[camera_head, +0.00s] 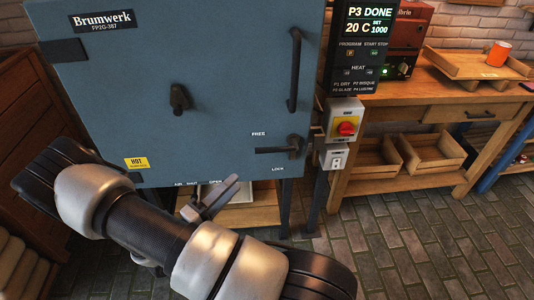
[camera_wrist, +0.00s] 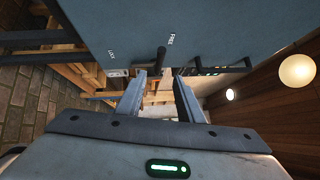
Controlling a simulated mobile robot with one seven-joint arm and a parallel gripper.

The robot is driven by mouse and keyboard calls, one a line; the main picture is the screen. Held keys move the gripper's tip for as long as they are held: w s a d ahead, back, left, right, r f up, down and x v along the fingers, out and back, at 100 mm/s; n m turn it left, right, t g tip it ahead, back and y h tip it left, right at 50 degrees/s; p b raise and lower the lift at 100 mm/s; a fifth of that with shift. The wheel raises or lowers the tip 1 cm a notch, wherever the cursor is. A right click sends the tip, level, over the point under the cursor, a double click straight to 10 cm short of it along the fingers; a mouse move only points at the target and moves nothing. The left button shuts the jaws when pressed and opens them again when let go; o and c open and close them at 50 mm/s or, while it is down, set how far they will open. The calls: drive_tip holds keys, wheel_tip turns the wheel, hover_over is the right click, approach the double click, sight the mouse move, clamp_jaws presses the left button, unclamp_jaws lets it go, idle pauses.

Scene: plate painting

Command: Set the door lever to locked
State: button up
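The door lever (camera_head: 278,150) is a dark bar on the lower right of the blue-grey kiln door (camera_head: 220,85). It lies about level, its free end pointing left, between the FREE label above and the LOCK label below. My gripper (camera_head: 228,192) is below and left of the lever, close to the door's lower edge, and not touching the lever. In the wrist view my gripper (camera_wrist: 160,95) has its two fingers apart with nothing between them. The lever (camera_wrist: 159,62) shows ahead, beyond the fingertips, near the middle.
A vertical door handle (camera_head: 295,70) stands above the lever, and a dark knob (camera_head: 180,98) sits mid-door. A yellow switch box with a red knob (camera_head: 346,128) is just right of the lever. A wooden workbench (camera_head: 420,100) stands at the right. The brick floor right of my arm is clear.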

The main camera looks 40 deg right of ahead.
sight(269, 148)
drive_tip(key=x, duration=1.7)
drive_tip(key=shift+b, duration=0.4)
drive_tip(key=shift+s, duration=0.1)
clamp_jaws()
